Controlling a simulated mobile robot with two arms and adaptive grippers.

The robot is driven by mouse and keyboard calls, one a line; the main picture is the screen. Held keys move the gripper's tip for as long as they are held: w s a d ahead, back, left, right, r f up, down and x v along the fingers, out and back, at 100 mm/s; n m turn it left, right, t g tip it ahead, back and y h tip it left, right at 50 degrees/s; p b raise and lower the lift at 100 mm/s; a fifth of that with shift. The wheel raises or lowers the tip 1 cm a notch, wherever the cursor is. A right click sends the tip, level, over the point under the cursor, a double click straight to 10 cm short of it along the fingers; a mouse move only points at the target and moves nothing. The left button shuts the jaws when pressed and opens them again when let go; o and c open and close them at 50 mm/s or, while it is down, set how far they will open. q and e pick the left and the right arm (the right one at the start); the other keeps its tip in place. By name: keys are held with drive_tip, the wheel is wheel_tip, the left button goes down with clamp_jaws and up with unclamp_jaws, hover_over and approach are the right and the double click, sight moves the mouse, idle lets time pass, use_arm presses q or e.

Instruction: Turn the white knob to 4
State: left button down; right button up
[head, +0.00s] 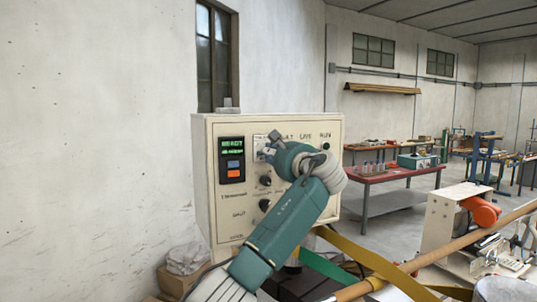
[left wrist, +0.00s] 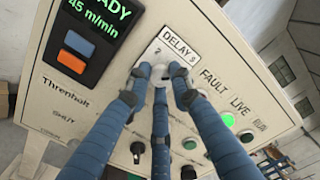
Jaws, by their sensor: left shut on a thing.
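The white knob (left wrist: 161,74) sits on the cream control panel (head: 213,180), just below the "DELAY S" label (left wrist: 177,48). A digit that looks like 2 (left wrist: 157,51) is printed at its upper left; the knob's pointer is too hidden to read. My left gripper (left wrist: 162,80) has its blue fingers shut around the knob, with one finger on each side and a third below. In the head view my left gripper (head: 268,152) is against the panel and covers the knob. My right gripper is in neither view.
The panel also has a green display (head: 232,146), a blue button (left wrist: 78,43) and an orange button (left wrist: 70,61). Black knobs (head: 265,205) lie below, and a green lamp (left wrist: 228,119) is lit. A red-topped table (head: 385,173) stands behind at the right.

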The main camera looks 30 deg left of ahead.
use_arm(q)
drive_tip(key=c, duration=1.6)
unclamp_jaws()
drive_tip(key=shift+w+d, duration=0.1)
drive_tip(key=shift+d, duration=0.05)
drive_tip(key=shift+o, duration=0.3)
drive_tip(key=shift+w+d, duration=0.1)
drive_tip(key=v, duration=1.2)
